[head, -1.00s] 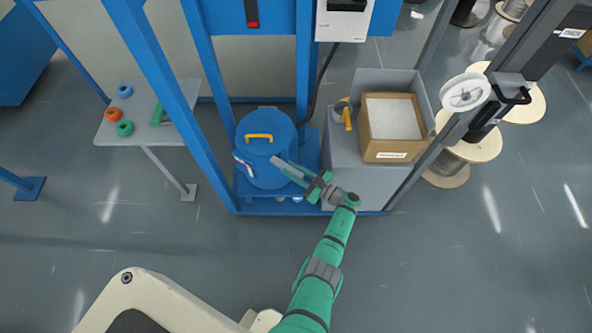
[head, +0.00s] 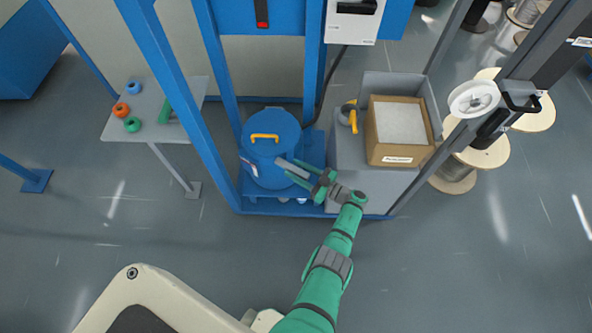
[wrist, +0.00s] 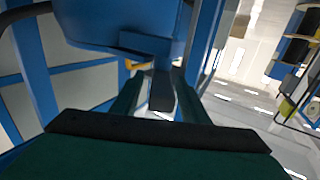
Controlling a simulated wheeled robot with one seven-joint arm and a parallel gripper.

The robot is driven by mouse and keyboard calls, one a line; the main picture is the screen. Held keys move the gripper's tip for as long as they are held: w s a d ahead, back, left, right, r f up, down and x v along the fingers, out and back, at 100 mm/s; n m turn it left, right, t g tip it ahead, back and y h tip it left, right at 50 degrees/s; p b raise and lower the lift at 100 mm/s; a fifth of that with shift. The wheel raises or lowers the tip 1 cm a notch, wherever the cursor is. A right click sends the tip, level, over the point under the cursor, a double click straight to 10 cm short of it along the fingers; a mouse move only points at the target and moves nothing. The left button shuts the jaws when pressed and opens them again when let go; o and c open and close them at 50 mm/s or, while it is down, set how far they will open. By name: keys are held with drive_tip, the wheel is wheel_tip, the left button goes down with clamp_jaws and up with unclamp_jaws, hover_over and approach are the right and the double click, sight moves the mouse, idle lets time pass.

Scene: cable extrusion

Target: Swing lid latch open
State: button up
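A blue drum (head: 258,176) stands upright on a blue base, its round blue lid (head: 280,124) topped by a yellow handle (head: 264,137). A grey lever (head: 292,169), which looks like the lid latch, sticks out from the drum's front right side. My gripper (head: 312,178) is at the lever's outer end, right of the drum. In the wrist view, the two fingers of my gripper (wrist: 160,98) stand apart on either side of a dark grey bar (wrist: 162,88). Whether they touch it is unclear.
A grey cabinet (head: 352,162) with an open cardboard box (head: 390,154) stands close right of my gripper. Blue frame posts (head: 222,75) flank the drum. A small table (head: 155,142) with coloured rings stands left. The floor in front is clear.

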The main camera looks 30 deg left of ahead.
drive_tip(key=shift+d, duration=0.25)
drive_tip(key=d, duration=1)
drive_tip(key=shift+s+d, duration=0.25)
drive_tip(key=shift+d, duration=0.05)
